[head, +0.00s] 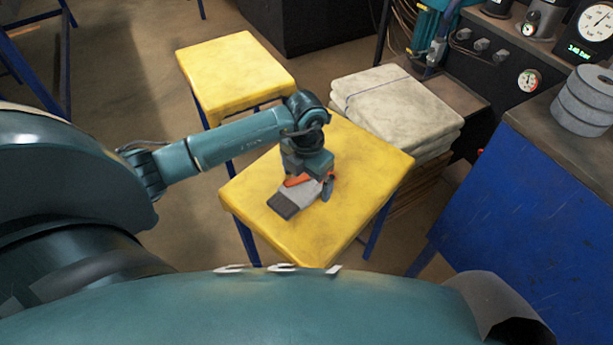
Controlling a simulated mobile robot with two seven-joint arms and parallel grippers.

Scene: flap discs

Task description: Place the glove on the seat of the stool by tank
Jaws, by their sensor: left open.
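A grey glove (299,199) with a dark cuff and an orange patch lies on the yellow seat of the nearer stool (345,155). My left gripper (311,187) points down right over the glove's upper end, with its jaws open. One finger shows at the glove's right side; the other is hard to make out. The gripper and wrist hide part of the glove. A second yellow stool (232,72) stands farther back to the left, its seat empty. A teal tank-like body (432,28) shows at the top right, closer to the nearer stool. My right gripper is not in view.
A stack of folded pale cloths (398,105) stands just right of the nearer stool. A blue bench (545,215) with grey discs (587,100) on it is at the right. Dark equipment with gauges (529,81) stands behind. Floor is open at the left.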

